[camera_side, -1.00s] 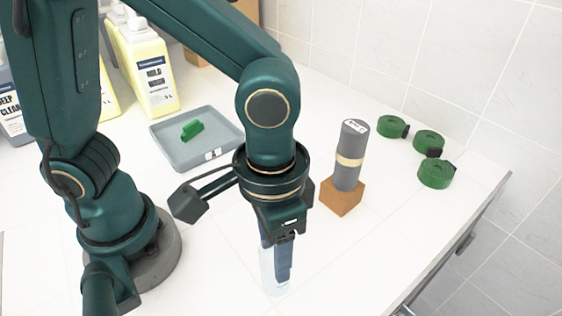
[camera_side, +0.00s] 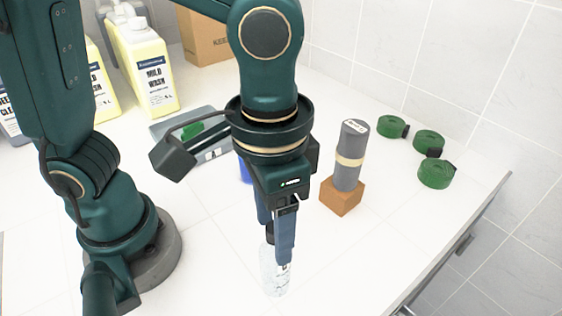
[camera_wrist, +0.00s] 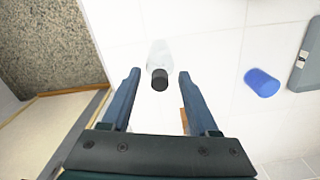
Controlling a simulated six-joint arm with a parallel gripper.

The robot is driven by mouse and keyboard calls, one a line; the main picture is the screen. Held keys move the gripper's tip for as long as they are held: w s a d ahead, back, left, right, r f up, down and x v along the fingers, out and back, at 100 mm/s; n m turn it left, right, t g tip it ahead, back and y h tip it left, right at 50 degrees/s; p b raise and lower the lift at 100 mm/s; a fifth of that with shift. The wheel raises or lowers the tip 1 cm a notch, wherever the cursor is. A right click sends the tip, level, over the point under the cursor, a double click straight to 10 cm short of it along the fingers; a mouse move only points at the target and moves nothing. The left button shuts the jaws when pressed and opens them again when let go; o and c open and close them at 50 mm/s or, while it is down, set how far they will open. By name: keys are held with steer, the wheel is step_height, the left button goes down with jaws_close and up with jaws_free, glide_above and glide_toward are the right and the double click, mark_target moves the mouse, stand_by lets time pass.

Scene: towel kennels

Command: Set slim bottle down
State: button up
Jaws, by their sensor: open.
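The slim bottle (camera_side: 272,280) is clear with a black cap and stands upright on the white counter, low in the side view. In the wrist view the bottle (camera_wrist: 158,52) shows from above, its black cap between and just beyond my fingertips. My gripper (camera_side: 276,250) points down over it, its dark blue fingers around the bottle's top in the side view. In the wrist view my gripper (camera_wrist: 159,75) is open, with a gap on each side of the cap. The fingers partly hide the bottle in the side view.
A grey cylinder (camera_side: 350,155) stands on a wooden block (camera_side: 342,197) to the right. Several green rolls (camera_side: 428,142) lie beyond it. A blue object (camera_wrist: 262,82) is on the counter. A grey tray (camera_side: 172,124) with a green item and yellow jugs (camera_side: 150,75) are behind.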

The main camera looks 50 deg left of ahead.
stand_by(0.4)
step_height(320, 180, up, 5)
steer(key=shift+f, duration=0.1)
steer(key=s+a+f+n+g+h, duration=0.1)
steer(key=s+f+n+g+h, duration=0.25)
steer(key=n+g+h, duration=0.4)
steer(key=w+r+n+g+h, duration=0.3)
steer(key=w+r+n+h, duration=0.15)
steer(key=n+h, duration=0.3)
steer(key=shift+m+t, duration=0.35)
steer(key=shift+m, duration=0.05)
steer(key=f, duration=0.6)
steer(key=shift+w+a, duration=0.1)
steer(key=shift+a, duration=0.2)
steer(key=shift+f, duration=0.35)
steer(key=shift+d, duration=0.15)
steer(key=shift+x, duration=2.45)
